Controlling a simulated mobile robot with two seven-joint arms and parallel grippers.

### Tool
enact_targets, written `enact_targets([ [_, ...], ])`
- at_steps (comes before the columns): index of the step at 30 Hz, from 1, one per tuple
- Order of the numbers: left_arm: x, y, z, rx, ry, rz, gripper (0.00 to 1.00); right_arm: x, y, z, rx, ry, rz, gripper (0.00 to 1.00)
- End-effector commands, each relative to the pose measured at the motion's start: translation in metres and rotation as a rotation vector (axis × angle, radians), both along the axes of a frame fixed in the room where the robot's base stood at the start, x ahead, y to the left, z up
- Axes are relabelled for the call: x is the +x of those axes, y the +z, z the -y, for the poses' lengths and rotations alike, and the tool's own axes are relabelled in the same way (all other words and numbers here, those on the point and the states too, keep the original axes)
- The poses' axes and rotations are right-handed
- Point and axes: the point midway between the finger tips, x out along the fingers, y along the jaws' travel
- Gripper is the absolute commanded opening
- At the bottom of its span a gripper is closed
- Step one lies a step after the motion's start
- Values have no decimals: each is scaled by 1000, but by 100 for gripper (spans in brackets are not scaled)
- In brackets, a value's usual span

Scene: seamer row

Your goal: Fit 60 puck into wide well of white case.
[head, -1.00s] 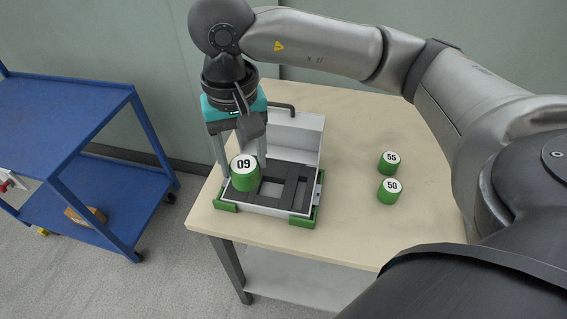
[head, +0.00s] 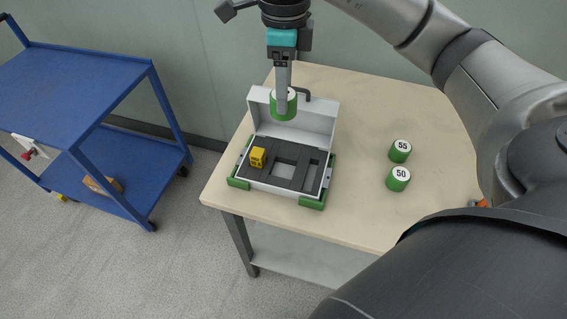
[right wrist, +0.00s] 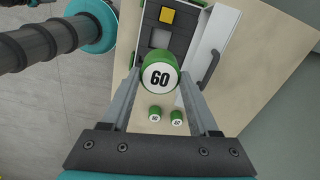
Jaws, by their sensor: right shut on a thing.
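My right gripper (head: 283,106) is shut on the green 60 puck (head: 292,108) with its white top. It holds the puck in the air, in front of the raised lid in the head view. In the right wrist view the puck (right wrist: 160,77) sits between both fingers, its 60 facing the camera. The white case (head: 315,123) lies open on the table, lid up at the back. Its dark insert has a wide well (head: 285,170) in the middle, which looks empty, and a narrower slot at its right. A yellow block (head: 258,157) sits in the insert's left part. My left gripper is not in view.
Green pucks 55 (head: 400,151) and 50 (head: 398,179) stand on the table (head: 365,215) right of the case. Green corner blocks (head: 312,203) edge the case. A blue cart (head: 85,80) stands left, across a gap.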

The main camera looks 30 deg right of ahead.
Motion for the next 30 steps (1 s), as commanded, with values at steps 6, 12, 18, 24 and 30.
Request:
enact_targets([
  [6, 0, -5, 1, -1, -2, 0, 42, -2, -47, 1, -1, -12, -8, 1],
  [12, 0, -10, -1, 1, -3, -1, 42, -2, -102, 0, 1, -11, -7, 1],
  [18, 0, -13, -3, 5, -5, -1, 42, -1, -143, 0, 0, -10, -4, 1],
  [24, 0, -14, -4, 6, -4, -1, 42, 0, -157, 0, 0, -9, 0, 1],
  [30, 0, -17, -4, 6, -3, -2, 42, -1, -184, 0, 0, -9, -4, 1],
])
